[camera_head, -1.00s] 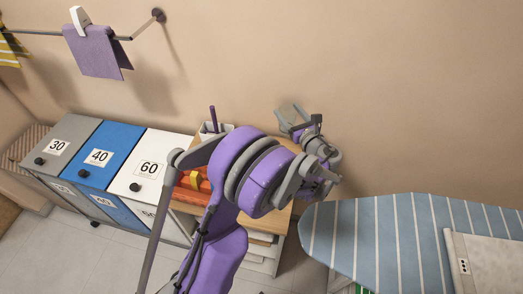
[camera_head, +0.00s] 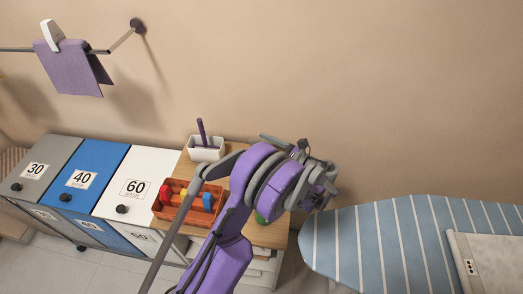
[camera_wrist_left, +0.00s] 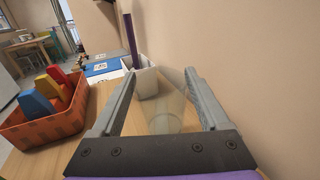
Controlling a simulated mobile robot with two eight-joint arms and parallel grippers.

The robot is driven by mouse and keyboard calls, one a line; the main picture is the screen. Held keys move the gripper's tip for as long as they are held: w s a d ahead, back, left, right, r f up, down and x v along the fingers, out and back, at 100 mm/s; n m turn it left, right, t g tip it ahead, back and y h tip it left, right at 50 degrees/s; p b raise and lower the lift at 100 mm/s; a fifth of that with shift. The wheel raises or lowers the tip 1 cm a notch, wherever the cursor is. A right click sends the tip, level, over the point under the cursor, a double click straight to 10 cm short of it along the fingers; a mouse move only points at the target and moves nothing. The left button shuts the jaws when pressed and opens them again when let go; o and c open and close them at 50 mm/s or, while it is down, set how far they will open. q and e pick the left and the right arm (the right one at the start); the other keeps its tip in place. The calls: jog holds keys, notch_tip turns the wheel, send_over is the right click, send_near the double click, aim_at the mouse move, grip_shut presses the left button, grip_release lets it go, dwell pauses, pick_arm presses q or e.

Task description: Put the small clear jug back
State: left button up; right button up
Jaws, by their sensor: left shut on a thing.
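My left gripper (camera_wrist_left: 165,105) is shut on the small clear jug (camera_wrist_left: 172,112), a faint see-through shape between the two grey fingers in the left wrist view. The jug is over or at the wooden shelf top (camera_wrist_left: 105,155); I cannot tell whether it touches it. In the head view the gripper (camera_head: 277,141) is partly hidden by my purple arm, near the back wall at the right end of the wooden top (camera_head: 268,236). The jug cannot be made out there. My right gripper is not in view.
A white pot (camera_head: 206,149) with a purple stick stands at the back of the top. An orange basket (camera_head: 163,210) with coloured pieces sits in front of it. Lidded bins (camera_head: 127,190) stand left; a striped ironing board (camera_head: 385,240) is right.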

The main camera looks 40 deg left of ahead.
pick_arm(q)
jog(key=shift+f, duration=1.3)
jog(key=shift+f, duration=0.25)
jog(key=o, duration=1.2)
jog(key=shift+r, duration=0.1)
jog(key=shift+d+r, duration=0.2)
jog(key=shift+d, duration=0.05)
jog(key=d, duration=0.4)
jog(key=w+d+b, duration=0.1)
jog(key=d, duration=0.2)
